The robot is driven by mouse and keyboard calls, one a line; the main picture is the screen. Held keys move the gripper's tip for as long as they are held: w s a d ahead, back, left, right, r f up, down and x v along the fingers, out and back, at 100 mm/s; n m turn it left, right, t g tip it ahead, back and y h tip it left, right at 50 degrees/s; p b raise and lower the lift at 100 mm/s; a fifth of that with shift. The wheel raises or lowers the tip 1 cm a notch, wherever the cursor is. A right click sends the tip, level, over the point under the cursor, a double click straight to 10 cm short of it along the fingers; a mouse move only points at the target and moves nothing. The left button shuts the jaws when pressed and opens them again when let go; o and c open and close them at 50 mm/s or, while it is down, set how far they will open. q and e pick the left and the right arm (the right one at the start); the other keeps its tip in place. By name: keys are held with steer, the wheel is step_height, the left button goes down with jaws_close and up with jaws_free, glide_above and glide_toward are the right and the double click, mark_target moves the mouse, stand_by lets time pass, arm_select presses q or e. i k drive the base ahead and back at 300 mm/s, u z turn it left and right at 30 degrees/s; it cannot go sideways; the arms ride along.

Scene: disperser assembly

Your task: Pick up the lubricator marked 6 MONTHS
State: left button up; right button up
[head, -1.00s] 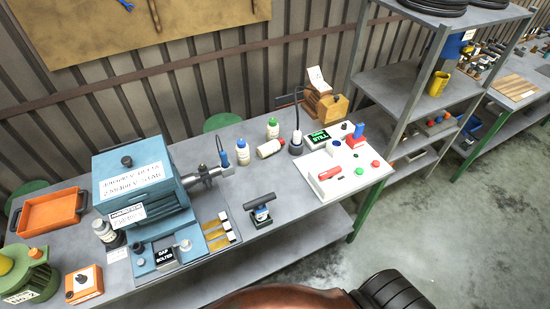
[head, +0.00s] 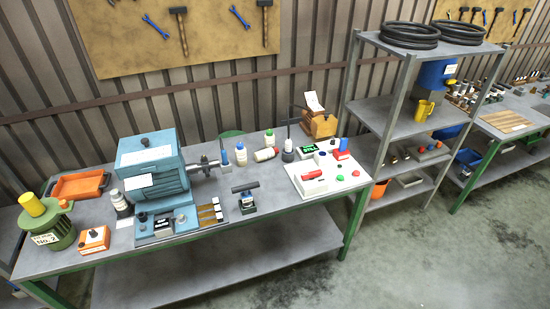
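No 6 MONTHS marking is legible in the head view, so I cannot tell which item is that lubricator. Small white bottles stand mid-bench: one with a blue cap (head: 241,154) and one with a green cap (head: 269,144). Neither of my grippers is in view.
The grey bench (head: 270,205) also holds an orange tray (head: 78,186), a green pot with a yellow top (head: 48,228), a small black stand (head: 244,200) and a white panel with coloured parts (head: 318,186). A shelf unit (head: 400,118) stands right; the floor in front is clear.

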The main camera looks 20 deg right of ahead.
mark_target(269, 153)
steer(key=z, duration=0.65)
steer(key=i, duration=1.35)
steer(key=u, duration=0.65)
